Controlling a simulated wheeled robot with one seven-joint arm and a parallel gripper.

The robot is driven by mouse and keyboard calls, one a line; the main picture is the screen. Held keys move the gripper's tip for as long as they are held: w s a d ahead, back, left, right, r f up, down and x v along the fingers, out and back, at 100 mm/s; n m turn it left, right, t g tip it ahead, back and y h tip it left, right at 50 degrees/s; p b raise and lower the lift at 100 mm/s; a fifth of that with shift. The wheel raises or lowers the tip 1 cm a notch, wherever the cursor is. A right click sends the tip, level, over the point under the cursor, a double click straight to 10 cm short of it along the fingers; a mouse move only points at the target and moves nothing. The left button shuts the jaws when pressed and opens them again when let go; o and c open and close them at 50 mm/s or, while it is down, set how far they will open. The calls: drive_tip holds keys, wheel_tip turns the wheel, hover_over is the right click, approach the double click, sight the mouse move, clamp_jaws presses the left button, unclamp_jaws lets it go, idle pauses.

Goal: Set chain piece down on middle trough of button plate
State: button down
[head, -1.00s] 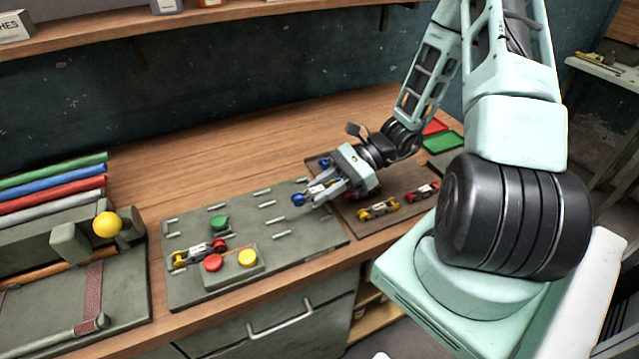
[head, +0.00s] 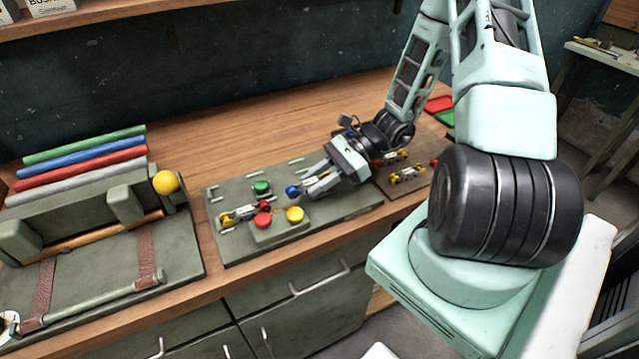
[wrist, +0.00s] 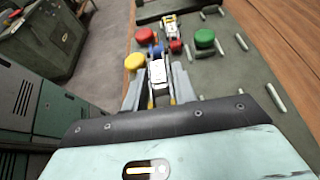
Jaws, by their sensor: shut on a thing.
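My gripper (head: 312,188) is shut on a chain piece with a pale link body (wrist: 158,72) and a blue end (head: 293,191). It holds the piece over the right-middle part of the grey-green button plate (head: 352,211), just right of the buttons. My fingers cover most of the piece, and I cannot tell whether it touches the plate. The plate carries a green button (head: 262,188), a red button (head: 263,220) and a yellow button (head: 295,215). Light ridges mark its troughs; the gripper partly hides the middle one. Another chain piece (head: 243,213), with yellow and red ends, lies at the plate's left.
A dark board (head: 425,158) with more chain pieces (head: 408,173) lies right of the plate. Left stand a rack with coloured rods (head: 85,160) and a yellow ball (head: 166,182). The wooden bench (head: 215,135) is clear behind the plate.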

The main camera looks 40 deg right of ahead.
drive_tip(key=w+f, duration=0.1)
drive_tip(key=w+f+b, duration=0.1)
drive_tip(key=shift+w+d, duration=0.4)
drive_tip(key=shift+f+b, duration=1)
drive_tip(key=shift+f, duration=0.25)
drive_tip(key=c, duration=1)
unclamp_jaws()
drive_tip(key=shift+c, duration=0.2)
drive_tip(key=shift+d, duration=0.1)
drive_tip(key=b+v, duration=0.2)
drive_tip(key=v, duration=1.5)
drive_tip(key=shift+b, duration=0.35)
drive_tip(key=shift+d+r, duration=0.1)
drive_tip(key=shift+r, duration=0.05)
